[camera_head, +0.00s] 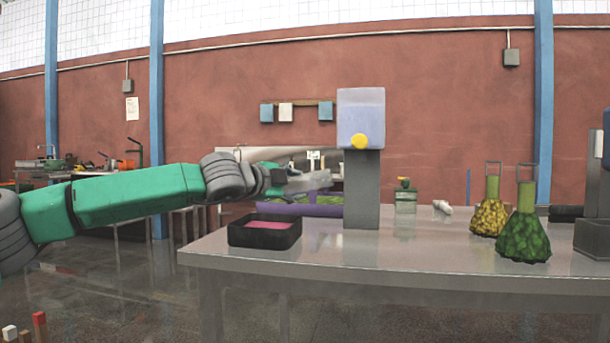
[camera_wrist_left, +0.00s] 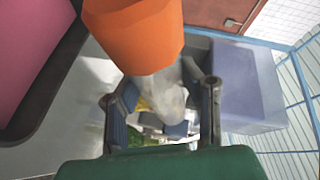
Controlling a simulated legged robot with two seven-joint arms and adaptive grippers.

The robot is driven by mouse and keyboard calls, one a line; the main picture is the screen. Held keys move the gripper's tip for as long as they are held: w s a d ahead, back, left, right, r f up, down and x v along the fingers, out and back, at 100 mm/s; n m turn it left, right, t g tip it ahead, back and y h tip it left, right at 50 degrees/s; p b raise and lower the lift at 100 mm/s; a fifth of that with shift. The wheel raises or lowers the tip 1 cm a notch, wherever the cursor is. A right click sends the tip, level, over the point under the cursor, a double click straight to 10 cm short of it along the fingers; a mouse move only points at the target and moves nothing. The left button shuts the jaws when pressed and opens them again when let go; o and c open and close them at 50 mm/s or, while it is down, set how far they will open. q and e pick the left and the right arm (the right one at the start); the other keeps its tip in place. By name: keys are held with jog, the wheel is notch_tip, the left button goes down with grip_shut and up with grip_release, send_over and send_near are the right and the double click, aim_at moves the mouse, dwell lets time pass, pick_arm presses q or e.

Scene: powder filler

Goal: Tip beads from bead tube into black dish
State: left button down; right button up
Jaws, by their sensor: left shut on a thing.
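The black dish (camera_head: 264,245) sits at the left front of the grey table, with pink contents inside. It also shows close up at the left of the left wrist view (camera_wrist_left: 48,90). My left gripper (camera_head: 284,178) is above and just behind the dish in the head view. In the wrist view (camera_wrist_left: 160,100) it is shut on the bead tube (camera_wrist_left: 165,92), whose pale see-through body lies between the fingers. A wide orange part (camera_wrist_left: 135,32) joins or overlaps the tube at the top. My right gripper is out of view.
A grey post with a pale see-through box (camera_head: 361,105) and yellow knob stands just right of my gripper. A long purple tray (camera_head: 300,209) lies behind the dish. Flasks with yellow (camera_head: 489,215) and green (camera_head: 524,235) contents stand right. The front middle table is clear.

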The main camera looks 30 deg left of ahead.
pick_arm(q)
notch_tip(320, 180, up, 6)
jog(key=m+g+y+p, duration=0.1)
jog(key=m+p, duration=0.1)
jog(key=p, duration=0.3)
jog(key=m+y+p, duration=0.1)
jog(key=m+p, duration=0.1)
jog(key=p, duration=0.2)
jog(key=m+g+y+p, duration=0.1)
jog(key=m+p, duration=0.1)
jog(key=p, duration=0.3)
jog(key=shift+d+f+g+p, duration=0.1)
jog(key=shift+f+g+p, duration=0.15)
jog(key=shift+g+p, duration=0.05)
notch_tip(320, 180, up, 5)
jog(key=m+y+p, duration=0.2)
jog(key=m+p, duration=0.1)
jog(key=p, duration=0.2)
jog(key=m+g+y+p, duration=0.1)
jog(key=m+y+p, duration=0.2)
jog(key=p, duration=0.2)
jog(key=shift+r+g+y, duration=0.15)
jog(key=shift+g+y, duration=0.15)
jog(key=shift+r+m+y+p, duration=0.35)
jog(key=shift+m+y, duration=0.25)
jog(key=shift+m, duration=0.2)
jog(key=shift+f, duration=0.15)
jog(key=shift+f, duration=0.1)
